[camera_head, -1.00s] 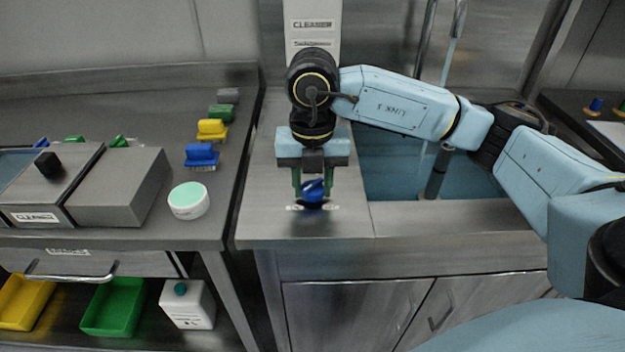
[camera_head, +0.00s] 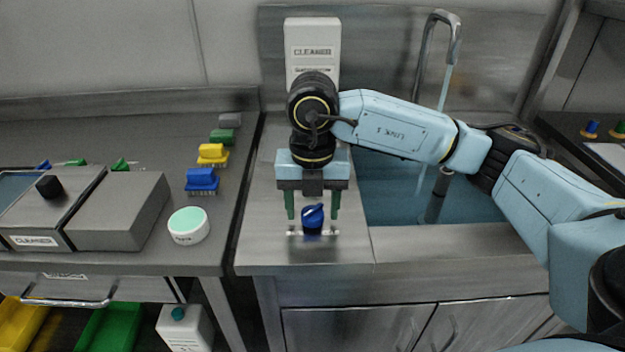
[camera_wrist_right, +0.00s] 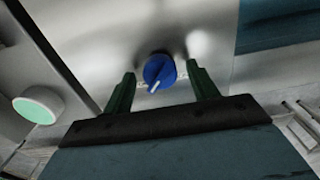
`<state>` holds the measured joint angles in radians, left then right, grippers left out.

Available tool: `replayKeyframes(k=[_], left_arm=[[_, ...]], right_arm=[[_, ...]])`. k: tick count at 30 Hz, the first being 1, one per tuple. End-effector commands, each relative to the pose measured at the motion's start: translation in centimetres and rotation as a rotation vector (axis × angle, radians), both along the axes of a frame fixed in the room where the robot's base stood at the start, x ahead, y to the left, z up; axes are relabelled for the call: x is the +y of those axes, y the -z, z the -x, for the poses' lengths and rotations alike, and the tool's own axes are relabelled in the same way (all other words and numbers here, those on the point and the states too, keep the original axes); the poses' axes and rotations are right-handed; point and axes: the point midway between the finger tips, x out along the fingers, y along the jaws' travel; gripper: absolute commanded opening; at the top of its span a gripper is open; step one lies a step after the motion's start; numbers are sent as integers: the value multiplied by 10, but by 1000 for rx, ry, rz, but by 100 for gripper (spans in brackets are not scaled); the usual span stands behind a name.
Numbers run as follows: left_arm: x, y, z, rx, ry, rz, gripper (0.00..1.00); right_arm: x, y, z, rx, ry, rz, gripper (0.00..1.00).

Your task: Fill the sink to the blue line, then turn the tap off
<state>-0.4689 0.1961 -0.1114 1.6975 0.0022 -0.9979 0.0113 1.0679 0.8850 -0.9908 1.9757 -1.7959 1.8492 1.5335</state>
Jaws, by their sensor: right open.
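A blue tap knob (camera_head: 313,216) with a white pointer is on the steel counter left of the sink; it also shows in the wrist view (camera_wrist_right: 159,70). My right gripper (camera_head: 313,212) is open, with one green finger on each side of the knob and a gap to each. The tap spout (camera_head: 446,24) arches over the sink, and a thin stream of water (camera_head: 444,88) falls from it. The sink (camera_head: 385,198) holds bluish water around a dark upright pipe (camera_head: 438,194). My right forearm hides part of the sink and stream. I cannot make out the blue line. My left gripper is out of view.
A white cleaner dispenser (camera_head: 312,45) stands behind my right wrist. On the left counter are a round tub (camera_head: 188,226), several coloured brushes (camera_head: 202,180) and a steel box (camera_head: 118,212). The counter front around the knob is clear.

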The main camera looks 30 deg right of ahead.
Motion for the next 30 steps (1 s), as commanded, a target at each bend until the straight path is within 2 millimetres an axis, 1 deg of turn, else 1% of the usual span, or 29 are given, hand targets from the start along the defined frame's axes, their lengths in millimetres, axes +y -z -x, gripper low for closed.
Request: replayKeyframes(k=[4, 15, 18, 22, 30], left_arm=[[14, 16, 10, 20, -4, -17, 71], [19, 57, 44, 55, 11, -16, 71], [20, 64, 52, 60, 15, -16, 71], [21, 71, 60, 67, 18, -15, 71], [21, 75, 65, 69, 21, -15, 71]], right_arm=[[0, -27, -1, -5, 0, -2, 59], [0, -105, -1, -6, 1, -1, 59], [0, -116, 0, -4, 1, 0, 59], [0, -124, 0, -2, 1, 0, 59], [0, -128, 0, 0, 1, 0, 59]])
